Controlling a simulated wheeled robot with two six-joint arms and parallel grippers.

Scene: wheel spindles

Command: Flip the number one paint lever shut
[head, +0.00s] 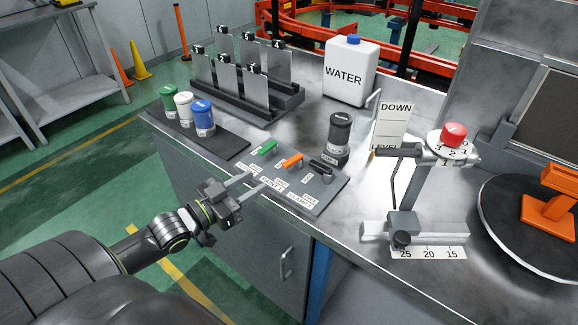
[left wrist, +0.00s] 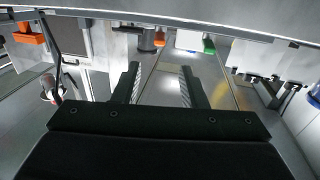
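A lever panel (head: 275,178) lies near the front edge of the bench. It has a green lever (head: 264,147), an orange lever (head: 291,161) and a black lever (head: 321,166), with small labels that are mostly too small to read, so I cannot tell which is paint one. My left gripper (head: 252,184) is open and empty, its two fingers apart, pointing at the panel's front left side. In the left wrist view the open fingers (left wrist: 160,85) show with nothing between them; the green lever (left wrist: 209,46) shows beyond. My right gripper is not in view.
Green, white and blue bottles (head: 204,120) stand left of the panel. A dark jar (head: 338,138) stands behind it. A rack of grey plates (head: 245,95) and a water jug (head: 350,72) are at the back. A measuring fixture (head: 415,228) and round turntable (head: 500,245) are right.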

